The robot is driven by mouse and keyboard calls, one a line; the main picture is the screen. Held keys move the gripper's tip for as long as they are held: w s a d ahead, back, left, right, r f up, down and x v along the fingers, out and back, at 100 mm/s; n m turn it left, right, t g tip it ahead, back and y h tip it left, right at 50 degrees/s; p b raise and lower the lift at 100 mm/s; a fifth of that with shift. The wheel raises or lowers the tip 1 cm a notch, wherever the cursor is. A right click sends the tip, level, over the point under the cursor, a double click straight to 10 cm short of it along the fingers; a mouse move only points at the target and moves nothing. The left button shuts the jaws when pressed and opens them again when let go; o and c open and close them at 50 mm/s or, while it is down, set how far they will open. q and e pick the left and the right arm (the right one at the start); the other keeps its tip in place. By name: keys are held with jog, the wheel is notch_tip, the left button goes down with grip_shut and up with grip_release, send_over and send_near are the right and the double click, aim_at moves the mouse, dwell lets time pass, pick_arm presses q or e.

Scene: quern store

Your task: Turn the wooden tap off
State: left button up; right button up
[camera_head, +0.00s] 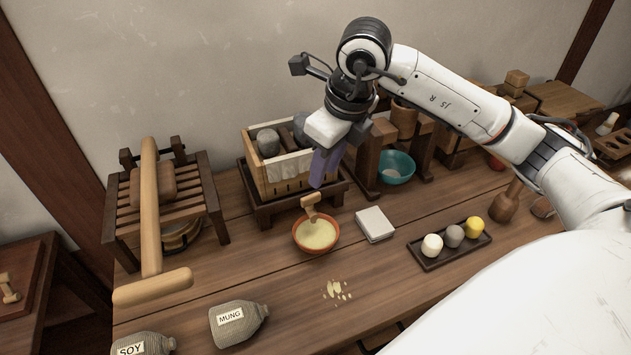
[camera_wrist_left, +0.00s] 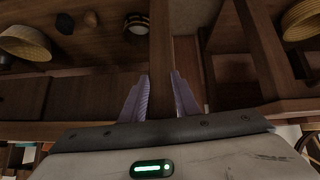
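A small T-shaped pale wooden piece (camera_head: 311,203), which looks like the wooden tap, stands at the near edge of the slatted box's stand. It is just over an orange bowl (camera_head: 316,236) holding pale yellow contents. My right gripper (camera_head: 318,184), with purple fingers, points down just above this piece. The fingers overlap from this side, so their gap is hidden and I see no clear contact. My left gripper (camera_wrist_left: 160,76) shows only in the left wrist view, fingers apart, with dark wood behind the gap.
The slatted box (camera_head: 285,186) with stones stands behind the bowl. A wooden mallet (camera_head: 149,210) rests left on a slatted rack. Sacks (camera_head: 238,323) lie in front.

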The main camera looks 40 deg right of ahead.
aim_at(311, 195)
jog(key=w+d+n+g+y+p, duration=0.2)
jog(key=w+d+n+y+p, duration=0.15)
jog(key=n, duration=0.95)
jog(key=shift+y, duration=0.25)
jog(key=x, duration=0.6)
jog(key=p+x, duration=0.1)
jog(key=x, duration=0.2)
jog(key=shift+s+f, duration=0.25)
jog(key=shift+s, duration=0.05)
grip_shut()
